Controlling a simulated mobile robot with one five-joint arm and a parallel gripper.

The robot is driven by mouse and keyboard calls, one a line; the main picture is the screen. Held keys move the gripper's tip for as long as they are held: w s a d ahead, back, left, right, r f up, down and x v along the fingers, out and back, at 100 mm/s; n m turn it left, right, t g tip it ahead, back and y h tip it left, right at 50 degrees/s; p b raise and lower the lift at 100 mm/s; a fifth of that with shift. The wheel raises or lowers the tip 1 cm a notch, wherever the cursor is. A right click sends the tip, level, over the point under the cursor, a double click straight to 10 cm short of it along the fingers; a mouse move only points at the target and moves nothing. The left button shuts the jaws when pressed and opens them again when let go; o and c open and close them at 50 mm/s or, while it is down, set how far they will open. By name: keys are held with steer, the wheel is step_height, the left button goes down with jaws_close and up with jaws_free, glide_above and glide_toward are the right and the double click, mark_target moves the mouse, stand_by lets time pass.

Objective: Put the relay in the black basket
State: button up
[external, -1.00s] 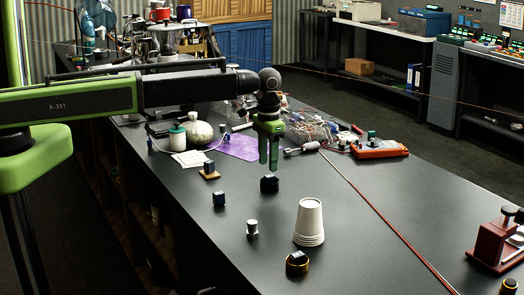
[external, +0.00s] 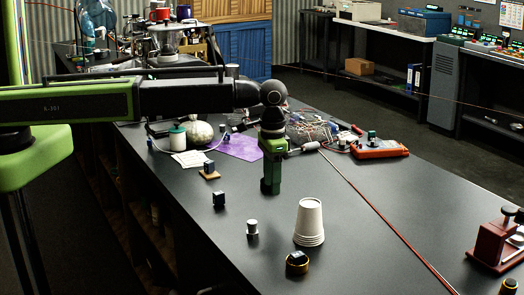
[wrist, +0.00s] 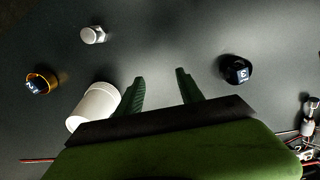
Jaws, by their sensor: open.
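A small dark blue cube with a light mark (wrist: 236,70) sits in or on a round black holder, probably the black basket, right of my fingers in the wrist view. Which cube is the relay I cannot tell. A further one (external: 297,257) sits in a gold ring holder. My gripper is open, low and pointing down, with nothing between its fingers (wrist: 160,88).
A white cup stack (external: 309,222) stands close by and shows left of my fingers in the wrist view (wrist: 92,106). A silver knob (external: 252,228) stands at the front. Wires (external: 312,128) and a red meter (external: 380,149) lie behind.

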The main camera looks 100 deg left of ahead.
steer(key=shift+m, duration=0.7)
steer(key=d, duration=0.3)
steer(key=s+d+f, duration=0.1)
steer(key=d, duration=0.2)
steer(key=d+f+b, duration=0.1)
steer(key=d, duration=0.2)
steer(key=shift+s+f, duration=0.1)
steer(key=shift+s, duration=0.25)
steer(key=s+d, duration=0.2)
steer(key=d, duration=0.2)
steer(key=s+d+f+m+b, duration=0.1)
steer(key=s+d, duration=0.1)
steer(key=d, duration=0.2)
steer(key=s+d+f+m+b, duration=0.1)
steer(key=s+d, duration=0.1)
steer(key=d, duration=0.1)
steer(key=shift+d, duration=0.4)
steer(key=s+d+m, duration=0.3)
steer(key=s+d, duration=0.2)
steer(key=s, duration=0.3)
steer(key=shift+s+d+f, duration=0.15)
steer(key=shift+s, duration=0.05)
